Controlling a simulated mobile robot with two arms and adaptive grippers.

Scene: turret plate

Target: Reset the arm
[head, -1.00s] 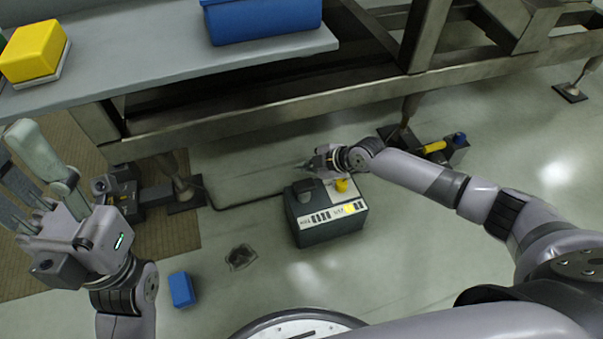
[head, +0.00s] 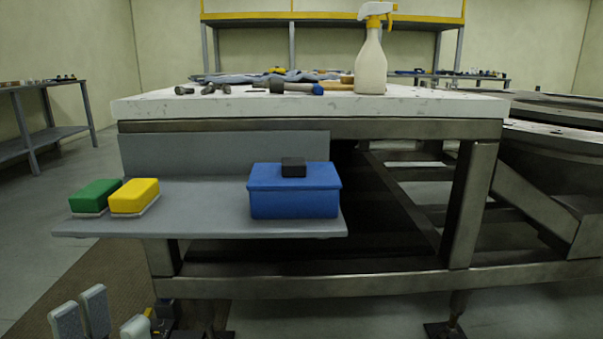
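My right gripper and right arm are out of view.
The workbench (head: 430,106) fills the middle, with a spray bottle (head: 371,65) and hand tools on top. The side shelf holds a green block (head: 95,194), a yellow block (head: 134,195) and a blue box (head: 294,200). Floor shows at the left.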

